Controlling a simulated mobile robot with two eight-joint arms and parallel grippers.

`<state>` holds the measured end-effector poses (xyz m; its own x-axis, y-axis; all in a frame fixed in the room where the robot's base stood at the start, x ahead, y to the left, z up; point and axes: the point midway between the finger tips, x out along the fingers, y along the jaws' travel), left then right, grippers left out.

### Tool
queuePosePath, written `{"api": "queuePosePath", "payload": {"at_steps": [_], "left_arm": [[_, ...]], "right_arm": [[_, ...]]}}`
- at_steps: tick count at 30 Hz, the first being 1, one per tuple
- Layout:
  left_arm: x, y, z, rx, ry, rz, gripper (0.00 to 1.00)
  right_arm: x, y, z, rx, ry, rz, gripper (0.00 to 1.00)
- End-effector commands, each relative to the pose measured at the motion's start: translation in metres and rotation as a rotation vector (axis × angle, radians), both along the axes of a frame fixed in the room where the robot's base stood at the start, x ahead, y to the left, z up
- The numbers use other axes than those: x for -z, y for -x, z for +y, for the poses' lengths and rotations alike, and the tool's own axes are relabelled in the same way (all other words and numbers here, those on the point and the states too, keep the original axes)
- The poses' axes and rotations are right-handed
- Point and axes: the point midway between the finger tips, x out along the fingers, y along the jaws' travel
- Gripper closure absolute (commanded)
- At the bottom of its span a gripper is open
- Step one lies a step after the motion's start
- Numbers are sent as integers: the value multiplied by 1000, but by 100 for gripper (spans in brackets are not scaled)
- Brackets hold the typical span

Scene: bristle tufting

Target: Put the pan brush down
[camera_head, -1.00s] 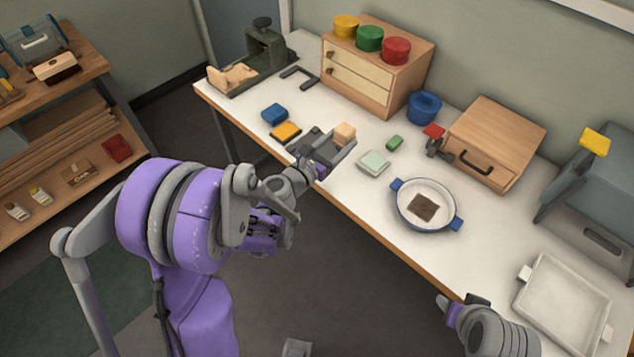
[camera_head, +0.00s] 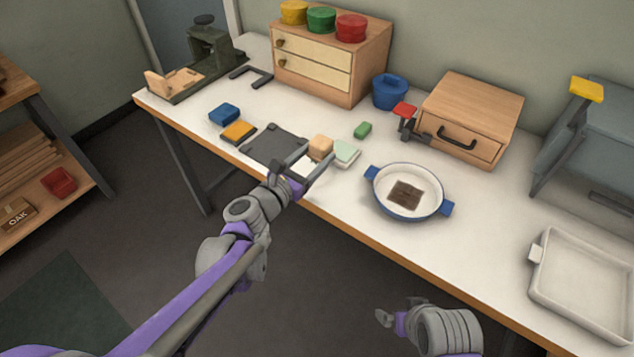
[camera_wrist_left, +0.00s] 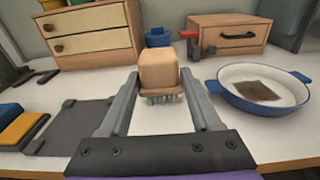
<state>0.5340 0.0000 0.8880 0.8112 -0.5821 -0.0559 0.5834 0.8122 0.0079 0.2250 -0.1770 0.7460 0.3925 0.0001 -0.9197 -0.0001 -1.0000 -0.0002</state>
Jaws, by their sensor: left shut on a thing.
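The pan brush (camera_head: 320,148) is a pale wooden block with short grey bristles underneath. My left gripper (camera_head: 318,164) is shut on it near the table's front edge, just right of a flat dark grey plate (camera_head: 270,146). In the left wrist view the brush (camera_wrist_left: 160,72) sits upright between the fingertips, bristles down. I cannot tell whether the bristles touch the table. A pale green pad (camera_head: 347,152) is close beside the brush on its right. My right gripper (camera_head: 388,316) is low in front of the table, and its jaws do not show clearly.
A blue-rimmed pan (camera_head: 408,203) with a brown square inside stands to the right. A green block (camera_head: 362,130) lies behind the pad. Blue (camera_head: 224,113) and yellow (camera_head: 239,132) blocks lie left of the plate. A white tray (camera_head: 538,280) is at far right.

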Motion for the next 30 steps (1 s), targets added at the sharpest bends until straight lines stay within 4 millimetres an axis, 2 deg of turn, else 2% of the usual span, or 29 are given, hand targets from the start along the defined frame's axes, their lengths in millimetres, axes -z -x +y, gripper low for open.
{"api": "queuePosePath", "payload": {"at_steps": [1, 3, 11, 16, 28, 29, 30], "left_arm": [[13, -1, 0, 0, 0, 1, 93], [24, -1, 0, -1, 0, 1, 93], [46, 0, 1, -1, 1, 1, 93], [71, -1, 1, -1, 0, 1, 93], [77, 0, 1, -1, 1, 1, 93], [77, 0, 1, -2, 1, 1, 34], [76, 0, 1, -2, 1, 1, 27]], "right_arm": [[6, -1, 0, 0, 0, 2, 1], [10, -1, 0, 0, 0, 3, 1], [18, -1, 0, 0, 0, 6, 1], [28, -2, 0, 0, 0, 10, 1], [31, -2, 0, 0, 0, 11, 1], [31, -2, 0, 0, 0, 11, 1], [30, -2, 0, 0, 0, 11, 1]]}}
